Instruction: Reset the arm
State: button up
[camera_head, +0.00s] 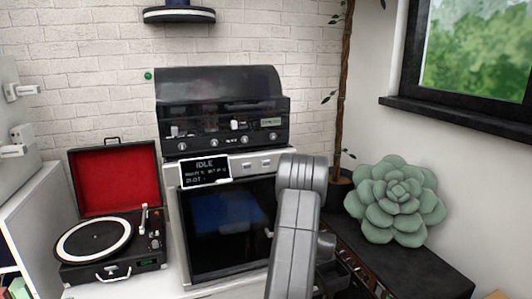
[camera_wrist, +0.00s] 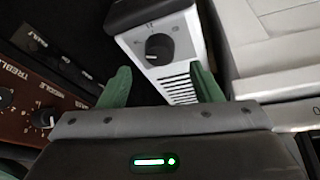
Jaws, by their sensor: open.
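My gripper (camera_wrist: 162,84) shows in the wrist view as two green fingers standing well apart, with nothing between them. Beyond the fingers is a white device (camera_wrist: 188,36) with a black knob (camera_wrist: 158,48) and a row of vent slots. I cannot tell whether the fingers touch it. In the head view my grey arm rises at the lower middle, in front of the white cabinet, and the gripper is hidden there.
A red-lidded record player (camera_head: 112,172) stands left of a white cabinet (camera_head: 170,190) with an "IDLE" display (camera_head: 205,172). A black machine (camera_head: 222,105) sits on top. At right, a green succulent cushion (camera_head: 395,200) rests on a dark amplifier (camera_head: 430,268). A knobbed brown panel (camera_wrist: 22,108) is close by.

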jog(key=p+v, duration=0.2)
jog(key=v, duration=0.7)
jog(key=b+x, duration=0.3)
jog(key=x, duration=1.1)
jog(key=shift+f+b, duration=0.25)
jog(key=shift+b, duration=0.15)
jog(key=shift+d+n+y+b, duration=0.1)
jog(key=shift+n+y+b, duration=0.5)
jog(key=shift+n+b, duration=0.75)
jog(key=shift+d+r+n+y+b, duration=0.1)
jog(key=shift+n+y+b, duration=0.25)
jog(key=shift+n, duration=0.8)
jog(key=n+y+p, duration=0.1)
jog(key=n, duration=0.2)
jog(key=shift+d+r+g, duration=0.1)
jog(key=shift+g, duration=0.3)
jog(key=n+g+y+p, duration=0.1)
jog(key=n+p, duration=0.1)
jog(key=n, duration=0.1)
jog(key=shift+w+r+n, duration=0.1)
jog(key=shift+n, duration=0.3)
jog(key=shift+p+v, duration=0.5)
jog(key=shift+v, duration=2.4)
jog(key=shift+d, duration=0.15)
